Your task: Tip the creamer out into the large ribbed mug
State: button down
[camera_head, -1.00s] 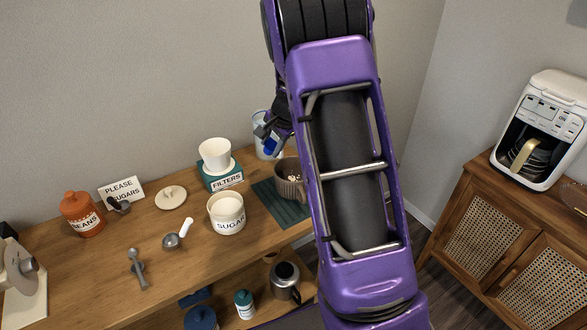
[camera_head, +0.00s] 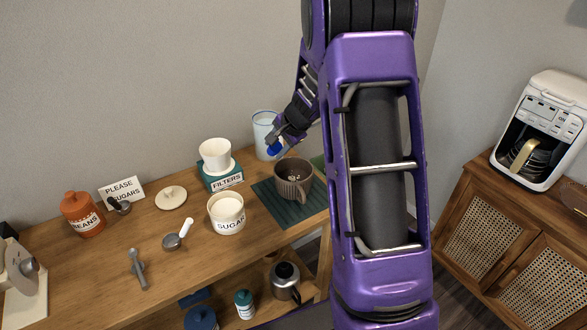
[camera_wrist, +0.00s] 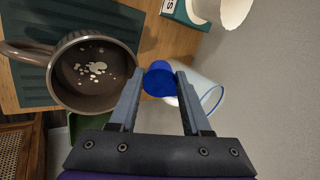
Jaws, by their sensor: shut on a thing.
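The large ribbed mug (camera_head: 292,190) is grey-brown and stands upright on a dark green ribbed mat (camera_head: 268,198). Pale bits lie inside it. In the wrist view the mug (camera_wrist: 70,92) is at the left, its handle pointing left. My gripper (camera_head: 279,143) is shut on a small blue object (camera_wrist: 158,80), apparently the creamer. In the wrist view this object sits between my fingertips (camera_wrist: 160,76), just right of the mug's rim. In the head view the blue object (camera_head: 274,149) is above and a little left of the mug. I cannot see inside it.
A white cup with a blue rim (camera_head: 264,134) stands close behind my gripper. A white cup on the filters box (camera_head: 226,182) and the sugar pot (camera_head: 226,213) stand left of the mat. The table's front edge is near the mug.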

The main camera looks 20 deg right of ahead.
jog(key=shift+s+d+t, duration=0.25)
jog(key=shift+t, duration=0.05)
jog(key=shift+s+d+r+t+y, duration=0.1)
jog(key=shift+s+d+t+y, duration=0.1)
jog(key=shift+t+y, duration=0.3)
jog(key=shift+s+d+r+t+y, duration=0.1)
jog(key=shift+s+t+y, duration=0.05)
jog(key=shift+t+y, duration=0.3)
dwell(1.1)
jog(key=shift+s+d+r+m+t+y+b, duration=0.1)
jog(key=shift+s+m+t+y+b, duration=0.1)
jog(key=shift+t+y+b, duration=0.65)
jog(key=shift+s+d+m+t+y+b, duration=0.1)
jog(key=shift+m+t+y+b, duration=0.15)
jog(key=shift+t+b, duration=1.05)
dwell(1.2)
jog(key=shift+s+d+f+t+y+b, duration=0.45)
jog(key=shift+s+f+b, duration=0.3)
jog(key=shift+b, duration=0.55)
jog(key=shift+r, duration=0.15)
jog(key=w+g+h+p, duration=0.1)
jog(key=g+p, duration=0.1)
jog(key=a+r+g+h+p, duration=0.1)
jog(key=p, duration=0.2)
jog(key=shift+w+a+r+g, duration=0.1)
jog(key=shift+w+g, duration=0.25)
jog(key=shift+w, duration=0.05)
jog(key=shift+r, duration=0.1)
